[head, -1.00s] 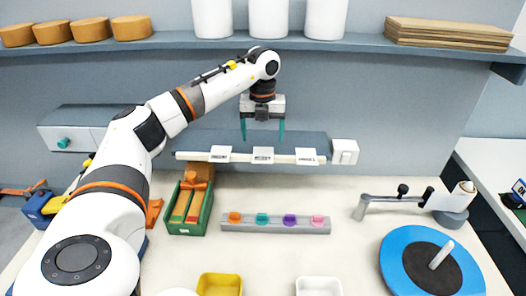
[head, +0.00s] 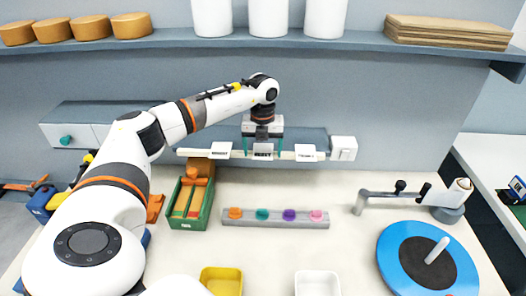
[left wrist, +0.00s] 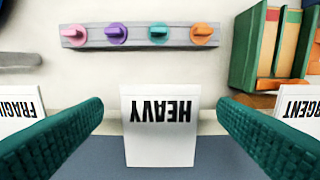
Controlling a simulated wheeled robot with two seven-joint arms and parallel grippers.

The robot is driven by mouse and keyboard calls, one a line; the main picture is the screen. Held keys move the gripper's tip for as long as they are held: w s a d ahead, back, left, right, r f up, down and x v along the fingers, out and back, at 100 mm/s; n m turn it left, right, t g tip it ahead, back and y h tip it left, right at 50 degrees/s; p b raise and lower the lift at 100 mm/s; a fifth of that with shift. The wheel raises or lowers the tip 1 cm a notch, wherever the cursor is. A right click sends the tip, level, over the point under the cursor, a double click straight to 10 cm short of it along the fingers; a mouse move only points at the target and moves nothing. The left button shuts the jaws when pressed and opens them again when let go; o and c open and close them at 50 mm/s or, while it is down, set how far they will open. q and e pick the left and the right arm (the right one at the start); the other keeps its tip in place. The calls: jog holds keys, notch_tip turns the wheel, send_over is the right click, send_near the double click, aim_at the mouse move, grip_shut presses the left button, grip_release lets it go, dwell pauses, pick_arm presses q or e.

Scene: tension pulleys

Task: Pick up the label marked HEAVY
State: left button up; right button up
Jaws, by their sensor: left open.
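The HEAVY label (head: 263,150) is the middle of three white cards on the white rail along the front of the shelf. It also shows in the left wrist view (left wrist: 160,140), upside down. My left gripper (head: 263,148) is over this label with its teal fingers pointing down. In the left wrist view the open fingers (left wrist: 160,125) stand on either side of the card, with a gap on both sides. The neighbouring cards are the URGENT label (head: 221,150) and the FRAGILE label (head: 306,153). My right gripper is not in view.
A grey strip with coloured knobs (head: 275,225) lies below the rail. A green box (head: 190,204) stands to its left. A blue disc (head: 391,255) and a grey lever stand (head: 372,196) are at right. An upper shelf (head: 350,41) runs above my arm.

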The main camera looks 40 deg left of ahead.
pick_arm(q)
jog(key=shift+f, duration=0.25)
dwell(0.3)
jog(key=c, duration=1.1)
